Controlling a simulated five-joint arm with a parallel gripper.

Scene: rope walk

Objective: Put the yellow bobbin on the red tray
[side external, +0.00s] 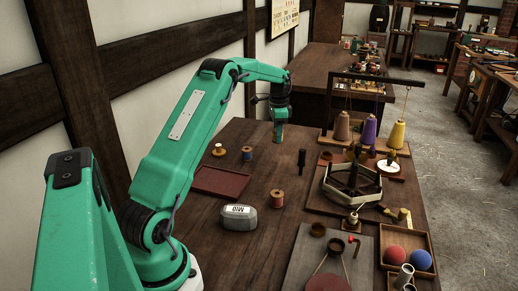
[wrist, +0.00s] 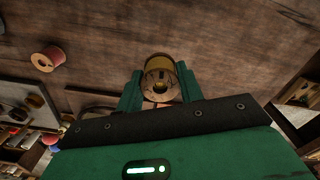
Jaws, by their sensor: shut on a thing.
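My gripper (wrist: 160,88) is shut on the yellow bobbin (wrist: 161,74), which sits between its two green fingers in the wrist view. In the side view my gripper (side external: 278,131) is over the far left part of the dark wooden table. The bobbin is mostly hidden there by the fingers, and I cannot tell its exact height above the table. The red tray (side external: 220,181) lies flat and empty on the table, nearer the camera and to the left of my gripper.
A pale-flanged bobbin (side external: 219,150) and a blue bobbin (side external: 247,154) stand just beyond the tray. A red bobbin (side external: 277,198) and a grey block (side external: 238,217) stand to its right and front. A winding frame (side external: 352,184) and thread cones fill the right side.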

